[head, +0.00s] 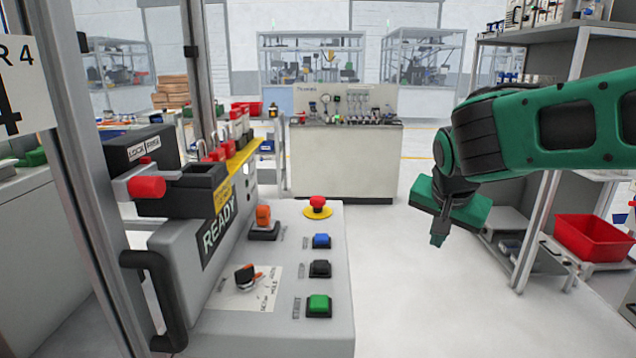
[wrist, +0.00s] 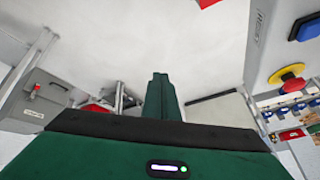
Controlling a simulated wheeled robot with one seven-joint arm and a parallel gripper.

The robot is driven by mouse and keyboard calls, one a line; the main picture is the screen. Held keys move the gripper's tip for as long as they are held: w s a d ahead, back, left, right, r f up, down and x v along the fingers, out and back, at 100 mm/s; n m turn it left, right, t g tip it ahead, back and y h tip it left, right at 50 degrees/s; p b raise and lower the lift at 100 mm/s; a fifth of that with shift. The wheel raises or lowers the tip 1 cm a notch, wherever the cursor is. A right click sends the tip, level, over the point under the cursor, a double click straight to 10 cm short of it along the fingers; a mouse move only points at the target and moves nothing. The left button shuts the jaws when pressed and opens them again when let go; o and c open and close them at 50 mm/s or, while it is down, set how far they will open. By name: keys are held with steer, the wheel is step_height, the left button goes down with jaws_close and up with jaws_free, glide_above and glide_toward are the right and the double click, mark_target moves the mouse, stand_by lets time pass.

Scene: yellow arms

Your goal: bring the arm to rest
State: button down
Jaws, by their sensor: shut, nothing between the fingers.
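My gripper (head: 438,238) hangs from the green and black arm at the right of the head view, fingers pointing down over open floor. It is right of the grey control console (head: 335,285) and apart from it. The fingers are together and hold nothing. In the wrist view my gripper's green fingers (wrist: 158,92) stand shut in the middle, with white floor behind them. The wrist view also shows the console's red emergency stop button (wrist: 290,73) and its blue button (wrist: 305,27) at the right edge.
The console carries a green button (head: 318,305), a black button (head: 319,268) and a rotary switch (head: 246,277). A shelf with a red bin (head: 594,238) stands at the right. A white bench (head: 340,160) stands at the back. The floor between is clear.

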steer(key=s+d+f+g, duration=0.3)
steer(key=s+d+f, duration=0.1)
steer(key=s+d, duration=0.85)
steer(key=s+d+f+g+y, duration=0.1)
steer(key=s+f, duration=0.1)
steer(key=s, duration=0.6)
steer(key=s+d+f+n+g+y, duration=0.1)
steer(key=s+d+f, duration=0.1)
steer(key=s, duration=0.6)
steer(key=shift+s+d+f+g, duration=0.2)
steer(key=shift+f+g, duration=0.1)
steer(key=shift+f, duration=0.3)
steer(key=shift+w+f, duration=0.25)
steer(key=shift+w, duration=0.4)
